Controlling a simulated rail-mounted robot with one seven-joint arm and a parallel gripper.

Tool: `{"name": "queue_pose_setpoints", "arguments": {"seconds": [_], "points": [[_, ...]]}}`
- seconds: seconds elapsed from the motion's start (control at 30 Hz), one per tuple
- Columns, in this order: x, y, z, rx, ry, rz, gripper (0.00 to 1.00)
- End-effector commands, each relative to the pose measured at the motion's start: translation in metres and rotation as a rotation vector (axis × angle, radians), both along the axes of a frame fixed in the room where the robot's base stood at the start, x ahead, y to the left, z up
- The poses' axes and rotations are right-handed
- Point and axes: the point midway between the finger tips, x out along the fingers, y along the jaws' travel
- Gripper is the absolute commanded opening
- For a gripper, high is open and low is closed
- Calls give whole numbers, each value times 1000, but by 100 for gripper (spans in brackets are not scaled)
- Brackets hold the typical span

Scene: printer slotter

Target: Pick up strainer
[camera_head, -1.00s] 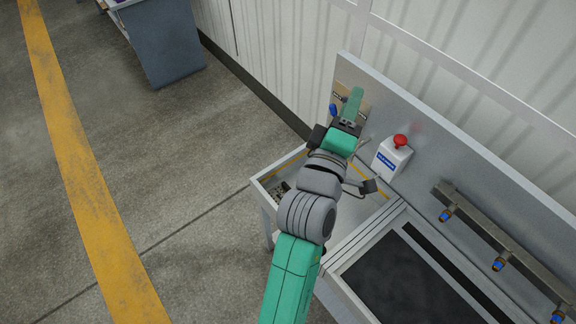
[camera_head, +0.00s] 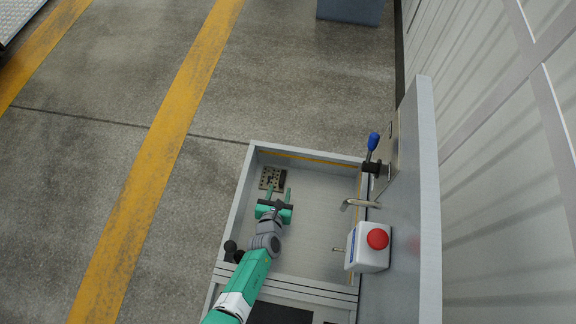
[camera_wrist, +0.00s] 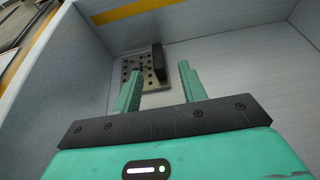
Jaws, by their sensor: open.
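The strainer (camera_head: 272,178) is a small metal plate with several holes, lying on the floor of a shallow grey sink near its far left corner. In the wrist view the strainer (camera_wrist: 134,76) lies beyond my fingertips, with a dark upright handle at its right side. My gripper (camera_head: 277,192) is open and empty above the sink, just on the near side of the strainer. In the wrist view my gripper (camera_wrist: 158,75) has its two green fingers apart, with part of the strainer behind the left finger. I see no contact with it.
The sink's wall (camera_head: 308,155) rises around the strainer. At the right stand a tap spout (camera_head: 358,204), a blue-handled lever (camera_head: 373,142) and a white box with a red button (camera_head: 368,246). The sink floor between strainer and spout is clear.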

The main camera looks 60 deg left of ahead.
Motion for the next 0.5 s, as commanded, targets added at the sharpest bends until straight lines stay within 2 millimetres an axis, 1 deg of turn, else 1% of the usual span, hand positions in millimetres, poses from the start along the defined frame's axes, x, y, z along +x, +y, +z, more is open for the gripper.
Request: {"name": "queue_pose_setpoints", "arguments": {"seconds": [0.1,0.23,0.3,0.43,0.5], "points": [[-1,1,-4,-6,-5,8,42],[9,14,-14,-5,-6,8,42],[12,19,-14,-5,-6,8,42],[15,21,-13,-4,-4,5,42],[19,29,-22,-3,-5,7,42]]}}
